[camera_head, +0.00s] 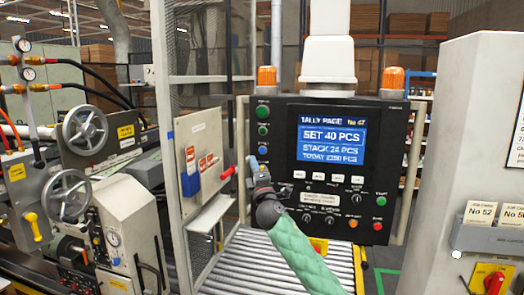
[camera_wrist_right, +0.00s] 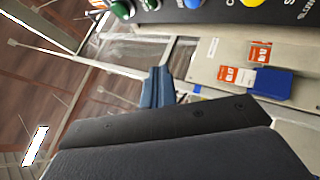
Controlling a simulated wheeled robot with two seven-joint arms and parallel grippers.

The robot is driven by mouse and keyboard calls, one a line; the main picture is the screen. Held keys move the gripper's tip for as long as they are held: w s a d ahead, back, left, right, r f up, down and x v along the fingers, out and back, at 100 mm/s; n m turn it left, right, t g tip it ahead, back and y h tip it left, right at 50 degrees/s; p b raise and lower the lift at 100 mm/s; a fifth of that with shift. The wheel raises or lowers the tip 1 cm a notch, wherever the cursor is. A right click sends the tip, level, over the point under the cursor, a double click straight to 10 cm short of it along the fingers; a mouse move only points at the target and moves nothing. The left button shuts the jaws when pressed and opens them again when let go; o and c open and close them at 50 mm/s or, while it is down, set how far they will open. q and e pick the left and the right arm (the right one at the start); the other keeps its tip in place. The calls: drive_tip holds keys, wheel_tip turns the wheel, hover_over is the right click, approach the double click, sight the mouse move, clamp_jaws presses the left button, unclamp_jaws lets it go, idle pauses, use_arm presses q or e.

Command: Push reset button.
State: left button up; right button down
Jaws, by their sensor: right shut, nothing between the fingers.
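The control panel (camera_head: 335,185) stands in the middle, with a lit screen and a column of buttons down its left side. That column has two green buttons and a blue button (camera_head: 262,150) below them. The blue button also shows at the top of the right wrist view (camera_wrist_right: 192,3). No legible label tells which button is the reset. My right gripper (camera_head: 256,168) is shut and empty, just below the blue button in the head view. Its blue-grey fingertips (camera_wrist_right: 157,88) also show in the right wrist view. Contact with the panel is not visible. My left gripper is out of view.
A roller conveyor (camera_head: 245,262) runs below the panel. A white board (camera_head: 205,150) with red labels and a blue holder (camera_head: 190,183) stands to the left. Machinery with handwheels (camera_head: 85,130) fills the far left. A grey cabinet (camera_head: 465,130) stands at the right.

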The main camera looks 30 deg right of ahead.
sight(262, 150)
drive_tip(key=shift+w+d, duration=0.1)
idle(0.3)
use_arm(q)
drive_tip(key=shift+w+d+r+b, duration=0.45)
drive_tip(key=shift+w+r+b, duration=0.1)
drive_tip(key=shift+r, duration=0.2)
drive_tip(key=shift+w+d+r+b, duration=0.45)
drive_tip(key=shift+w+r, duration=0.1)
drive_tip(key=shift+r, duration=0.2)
use_arm(e)
drive_tip(key=shift+w+d, duration=1.4)
drive_tip(key=shift+d, duration=0.25)
drive_tip(key=shift+w+d, duration=1.4)
drive_tip(key=shift+d, duration=0.2)
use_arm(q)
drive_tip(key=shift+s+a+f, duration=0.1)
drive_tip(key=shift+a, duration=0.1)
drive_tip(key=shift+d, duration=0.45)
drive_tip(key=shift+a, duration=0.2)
